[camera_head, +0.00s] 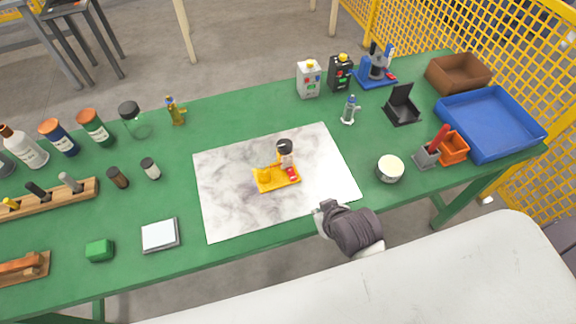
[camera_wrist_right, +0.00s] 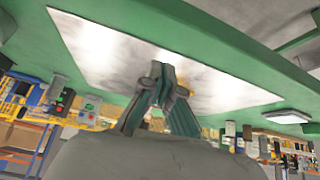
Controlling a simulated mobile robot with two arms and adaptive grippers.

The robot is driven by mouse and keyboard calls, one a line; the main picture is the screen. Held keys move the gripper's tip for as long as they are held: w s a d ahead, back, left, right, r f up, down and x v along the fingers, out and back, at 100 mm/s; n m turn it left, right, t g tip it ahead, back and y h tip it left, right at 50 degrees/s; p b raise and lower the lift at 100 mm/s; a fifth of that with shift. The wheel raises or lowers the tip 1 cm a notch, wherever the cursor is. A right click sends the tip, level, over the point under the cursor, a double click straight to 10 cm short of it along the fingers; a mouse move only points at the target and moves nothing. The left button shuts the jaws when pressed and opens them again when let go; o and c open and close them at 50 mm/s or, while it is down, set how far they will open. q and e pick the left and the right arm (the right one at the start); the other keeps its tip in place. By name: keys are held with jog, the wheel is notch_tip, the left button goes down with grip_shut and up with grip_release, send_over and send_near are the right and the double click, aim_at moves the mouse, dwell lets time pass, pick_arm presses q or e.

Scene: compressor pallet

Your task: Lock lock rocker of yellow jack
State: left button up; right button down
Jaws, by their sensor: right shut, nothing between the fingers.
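The yellow jack (camera_head: 268,180) sits on the white marble mat (camera_head: 225,210) in the middle of the green table. It has a yellow base, a dark-topped pale upright part and a red rocker (camera_head: 292,173) on its right side. The rocker is too small to tell its position. My right gripper (camera_head: 324,207) is at the mat's front right edge, apart from the jack and to its lower right. In the right wrist view my gripper's fingers (camera_wrist_right: 164,82) are together and empty; a yellow part of the jack (camera_wrist_right: 185,82) shows behind them. My left gripper is not in view.
A white bowl (camera_head: 390,168), grey holder (camera_head: 427,158) and orange bin (camera_head: 453,147) stand right of the mat. A blue tray (camera_head: 493,150) lies at the far right. A white-topped square (camera_head: 160,235) and green block (camera_head: 100,250) lie left. The mat around the jack is clear.

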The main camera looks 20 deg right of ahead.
jog(key=w+a+r+t, duration=0.2)
jog(key=w+r+t, duration=0.1)
jog(key=w+r, duration=0.4)
jog(key=shift+a+r+m+t, duration=0.15)
jog(key=shift+r+m+t, duration=0.15)
jog(key=shift+t, duration=0.1)
jog(key=shift+w, duration=0.15)
jog(key=p, duration=0.1)
send_over(286, 166)
jog(key=s, duration=0.4)
notch_tip(286, 166, down, 6)
jog(key=shift+w+r, duration=0.1)
jog(key=shift+w, duration=0.05)
jog(key=f, duration=0.3)
jog(key=shift+w+f+p, duration=0.2)
jog(key=shift+w+p, duration=0.1)
jog(key=shift+f, duration=0.45)
